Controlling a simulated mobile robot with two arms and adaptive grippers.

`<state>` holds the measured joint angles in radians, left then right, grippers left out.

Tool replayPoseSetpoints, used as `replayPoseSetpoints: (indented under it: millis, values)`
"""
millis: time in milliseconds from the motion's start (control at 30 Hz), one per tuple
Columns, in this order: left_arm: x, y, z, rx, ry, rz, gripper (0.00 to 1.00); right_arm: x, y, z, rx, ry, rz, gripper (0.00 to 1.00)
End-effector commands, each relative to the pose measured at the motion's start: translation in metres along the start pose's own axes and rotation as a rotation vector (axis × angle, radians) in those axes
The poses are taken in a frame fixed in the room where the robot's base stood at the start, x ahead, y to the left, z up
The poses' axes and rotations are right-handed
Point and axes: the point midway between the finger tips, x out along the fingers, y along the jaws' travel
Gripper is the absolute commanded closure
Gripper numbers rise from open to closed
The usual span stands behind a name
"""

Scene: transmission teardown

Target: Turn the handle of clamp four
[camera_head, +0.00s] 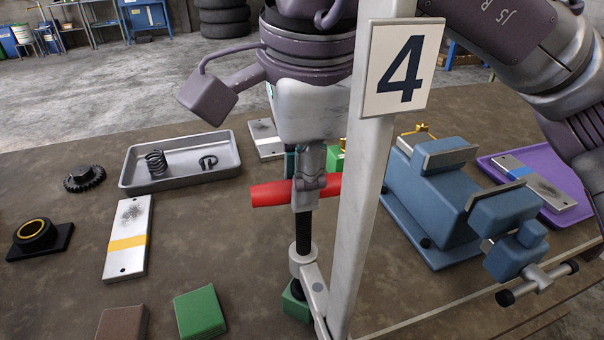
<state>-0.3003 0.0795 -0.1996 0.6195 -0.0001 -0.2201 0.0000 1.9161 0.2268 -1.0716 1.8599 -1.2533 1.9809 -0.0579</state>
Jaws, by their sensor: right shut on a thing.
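Clamp four stands in front of me, with a tall white post (362,200) that carries a plate (402,68) marked 4. Its handle (272,193) is a red bar lying nearly level across the top of a black screw (303,234). The screw goes down through a light metal collar (302,262). My right gripper (306,188) comes from above and is shut on the red handle near its middle. A green block (296,302) sits under the screw. My left gripper is not in view.
A blue vise (455,200) stands right of the post, beside a purple tray (562,217). A grey tray (133,170) with a spring lies to the left. A black gear (85,179), a yellow-banded plate (127,240) and a green block (199,313) are on the tabletop.

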Motion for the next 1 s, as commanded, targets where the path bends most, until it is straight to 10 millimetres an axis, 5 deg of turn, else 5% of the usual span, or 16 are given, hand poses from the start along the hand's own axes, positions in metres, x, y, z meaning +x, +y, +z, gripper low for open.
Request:
replayPoseSetpoints:
  millis: [1000]
  values:
    - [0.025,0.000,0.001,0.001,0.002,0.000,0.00,0.000,-0.004,0.002,0.899,0.179,-0.004,1.00]
